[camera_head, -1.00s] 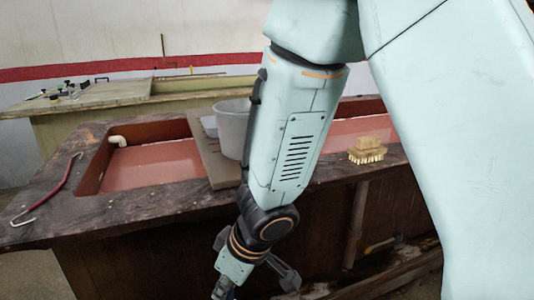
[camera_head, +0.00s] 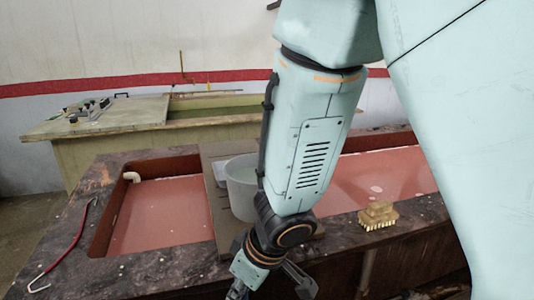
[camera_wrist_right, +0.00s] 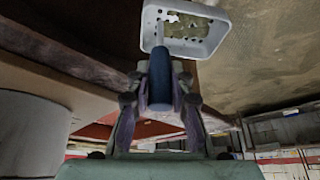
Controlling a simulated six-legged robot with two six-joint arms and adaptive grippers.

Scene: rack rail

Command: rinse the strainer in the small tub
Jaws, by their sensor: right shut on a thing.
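My right gripper (camera_wrist_right: 160,88) is shut on the blue handle (camera_wrist_right: 160,80) of the strainer. The strainer's pale grey, box-shaped basket (camera_wrist_right: 184,46), with holes in its bottom, is beyond the fingertips in the right wrist view. The small tub, a pale round container (camera_head: 241,188), stands on a board across the sink counter, partly behind my right arm in the head view. It is also large at the left of the right wrist view (camera_wrist_right: 32,135), apart from the strainer. The strainer does not show in the head view. My left gripper is out of view.
The dark counter (camera_head: 150,270) has reddish basins (camera_head: 165,215) on both sides of the board (camera_head: 222,215). A brush (camera_head: 378,214) lies at the front right edge, a red-handled hooked tool (camera_head: 65,245) at the left. Another bench (camera_head: 110,120) stands behind.

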